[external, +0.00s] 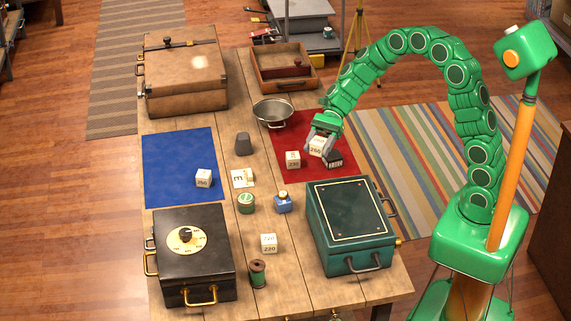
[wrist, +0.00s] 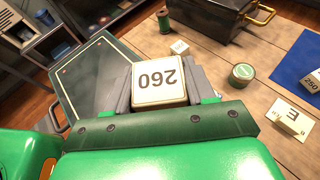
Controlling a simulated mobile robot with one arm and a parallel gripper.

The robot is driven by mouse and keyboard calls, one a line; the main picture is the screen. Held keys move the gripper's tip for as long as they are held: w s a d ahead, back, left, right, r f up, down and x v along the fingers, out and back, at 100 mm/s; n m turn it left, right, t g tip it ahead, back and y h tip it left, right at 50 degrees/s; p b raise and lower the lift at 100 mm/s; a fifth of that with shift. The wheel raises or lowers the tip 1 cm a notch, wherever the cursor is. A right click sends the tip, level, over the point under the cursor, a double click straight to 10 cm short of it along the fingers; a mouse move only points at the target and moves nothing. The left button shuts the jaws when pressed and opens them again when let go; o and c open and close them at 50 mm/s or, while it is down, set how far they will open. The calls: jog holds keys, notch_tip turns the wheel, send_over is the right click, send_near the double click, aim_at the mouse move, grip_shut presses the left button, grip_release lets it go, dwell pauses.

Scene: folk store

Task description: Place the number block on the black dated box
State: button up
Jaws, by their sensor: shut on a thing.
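My gripper (external: 322,137) is shut on a white number block (external: 316,149) above the red mat. In the wrist view the block (wrist: 159,82) sits between the grey fingers (wrist: 160,92) and reads 260, upside down. The black box (external: 215,262) with a round dial on its lid stands at the front left of the table, well away from my gripper. Part of it shows at the top of the wrist view (wrist: 212,14). I can read no date on it.
Other number blocks stand on the red mat (external: 348,165), the blue mat (external: 165,180) and bare wood (external: 268,243). A dark green box (external: 350,225), a green tin (external: 246,202), an ink bottle (external: 283,203), a spool (external: 257,273) and a metal bowl (external: 273,112) stand around.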

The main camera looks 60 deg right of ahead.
jog(key=s+d+m+t, duration=0.3)
jog(key=d+t, duration=0.1)
jog(key=d, duration=0.7)
jog(key=s+d+m+t, duration=0.3)
jog(key=s+d, duration=0.1)
jog(key=d, duration=0.8)
send_over(331, 156)
jog(key=shift+h, duration=0.4)
notch_tip(331, 156, down, 13)
jog(key=shift+s+f, duration=0.1)
jog(key=shift+w+f, duration=0.6)
jog(key=shift+f, duration=1.65)
